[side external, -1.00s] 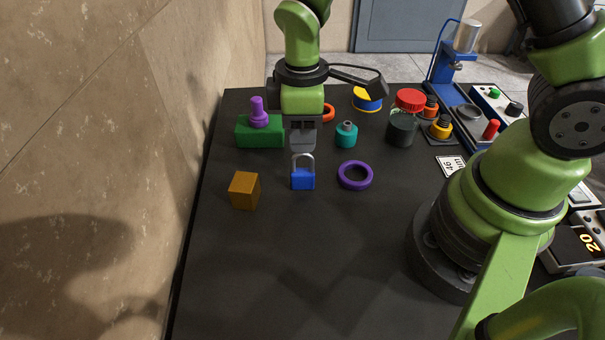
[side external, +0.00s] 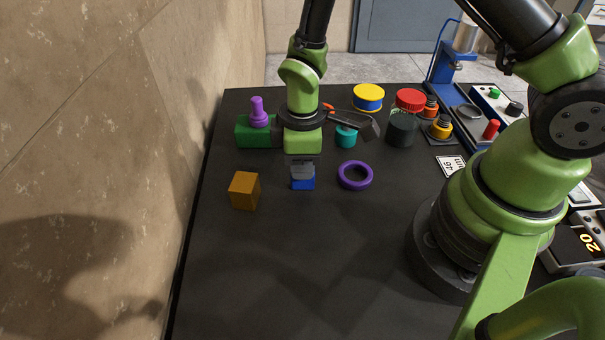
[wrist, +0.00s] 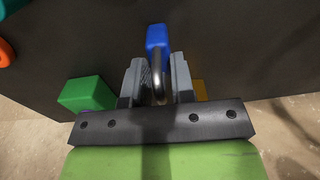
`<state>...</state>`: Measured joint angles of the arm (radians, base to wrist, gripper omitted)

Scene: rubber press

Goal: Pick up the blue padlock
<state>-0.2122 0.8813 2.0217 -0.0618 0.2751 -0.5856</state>
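The blue padlock (side external: 303,184) stands on the dark table, with its lower body showing in the side view and its shackle hidden behind my gripper. In the wrist view its blue body (wrist: 157,36) and silver shackle (wrist: 159,75) show, the shackle lying between my two fingers. My gripper (side external: 303,170) is down at the padlock's top. In the wrist view the gripper (wrist: 160,80) is open, with a finger on each side of the shackle and a small gap visible by it.
An orange-brown block (side external: 244,190) stands left of the padlock and a purple ring (side external: 355,175) lies to the right. The front table area is clear.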

